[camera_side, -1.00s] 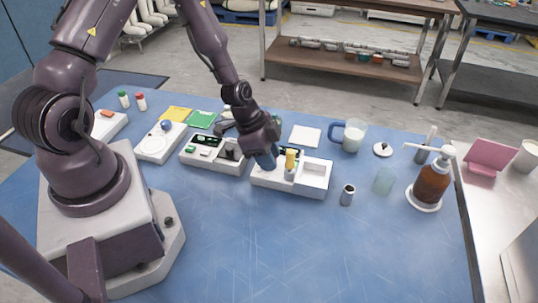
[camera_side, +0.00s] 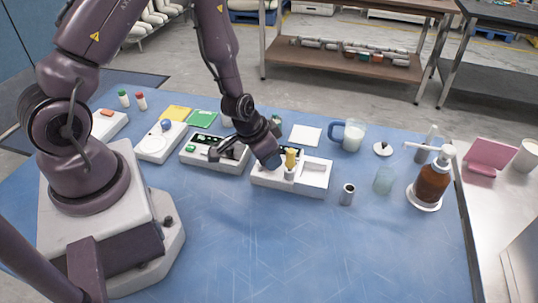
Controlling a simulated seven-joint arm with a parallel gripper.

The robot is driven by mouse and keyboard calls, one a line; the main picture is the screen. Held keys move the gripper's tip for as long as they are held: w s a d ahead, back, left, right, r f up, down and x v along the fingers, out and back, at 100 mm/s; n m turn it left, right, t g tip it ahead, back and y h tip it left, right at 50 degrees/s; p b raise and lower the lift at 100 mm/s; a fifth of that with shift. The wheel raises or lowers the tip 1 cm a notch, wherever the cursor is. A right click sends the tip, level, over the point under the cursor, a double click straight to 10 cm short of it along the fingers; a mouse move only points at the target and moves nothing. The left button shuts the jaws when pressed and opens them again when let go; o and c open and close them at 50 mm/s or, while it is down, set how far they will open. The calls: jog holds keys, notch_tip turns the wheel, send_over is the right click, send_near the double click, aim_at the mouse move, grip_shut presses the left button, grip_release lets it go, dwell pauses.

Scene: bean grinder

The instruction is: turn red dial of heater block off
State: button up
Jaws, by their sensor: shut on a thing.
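A white block (camera_side: 190,161) with a dark display, a green part and a small red part stands left of the table's middle; I take it for the heater block. My gripper (camera_side: 214,154) reaches left from my wrist, low over this block. Its fingers are shut at the small red part, which I take for the red dial (camera_side: 204,153). The dial is tiny and partly covered by the fingers, so its setting cannot be read.
A white box (camera_side: 312,188) with yellow-topped parts stands just right of my wrist. Left is a white device (camera_side: 152,153) with a blue knob. A metal cylinder (camera_side: 347,195), glass and brown bottle (camera_side: 431,186) stand right. The front table is clear.

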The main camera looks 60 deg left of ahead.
dwell(0.5)
jog(key=o, duration=0.9)
jog(key=v, duration=1.3)
jog(key=shift+d, duration=0.1)
